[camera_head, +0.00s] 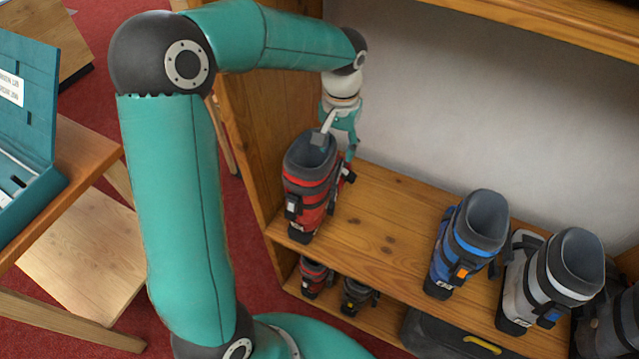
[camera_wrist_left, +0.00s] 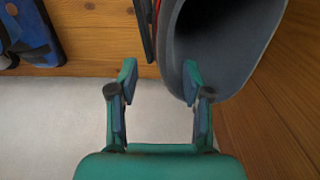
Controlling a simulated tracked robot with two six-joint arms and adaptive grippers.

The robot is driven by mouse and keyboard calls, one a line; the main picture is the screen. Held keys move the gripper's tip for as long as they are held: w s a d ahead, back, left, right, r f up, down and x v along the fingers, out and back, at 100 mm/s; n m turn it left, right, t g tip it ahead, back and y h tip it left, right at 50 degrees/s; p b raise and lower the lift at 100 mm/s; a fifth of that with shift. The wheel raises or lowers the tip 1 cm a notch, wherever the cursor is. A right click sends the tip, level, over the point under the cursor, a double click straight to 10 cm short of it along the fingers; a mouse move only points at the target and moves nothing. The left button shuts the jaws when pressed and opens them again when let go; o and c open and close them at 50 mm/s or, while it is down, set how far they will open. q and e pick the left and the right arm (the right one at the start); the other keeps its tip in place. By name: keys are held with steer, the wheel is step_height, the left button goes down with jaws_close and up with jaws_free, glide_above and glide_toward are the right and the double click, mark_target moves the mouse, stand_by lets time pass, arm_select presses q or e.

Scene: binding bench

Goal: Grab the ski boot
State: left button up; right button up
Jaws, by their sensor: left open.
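A red and black ski boot (camera_head: 313,187) stands upright at the left end of the wooden shelf, its grey cuff open at the top. My left gripper (camera_head: 337,146) is open at the top of this boot. One finger overlaps the cuff opening and the other is at the cuff's rear right side. In the left wrist view, the grey cuff (camera_wrist_left: 222,48) fills the upper right, and the right finger of my gripper (camera_wrist_left: 160,78) overlaps its rim. I cannot tell whether the fingers touch it. My right gripper is not in view.
A blue boot (camera_head: 467,245) and a white boot (camera_head: 550,280) stand farther right; a dark boot is cut off at the edge. Smaller boots (camera_head: 315,277) and a dark case (camera_head: 450,338) are below. The shelf's side panel (camera_head: 262,130) is close left. Bare shelf (camera_head: 385,222) lies between red and blue boots.

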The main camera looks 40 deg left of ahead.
arm_select(q)
steer(key=f, duration=0.4)
steer(key=shift+s+a+f, duration=0.1)
steer(key=shift+s+f, duration=0.1)
steer(key=shift+s, duration=0.1)
jaws_close()
steer(key=shift+r, duration=0.1)
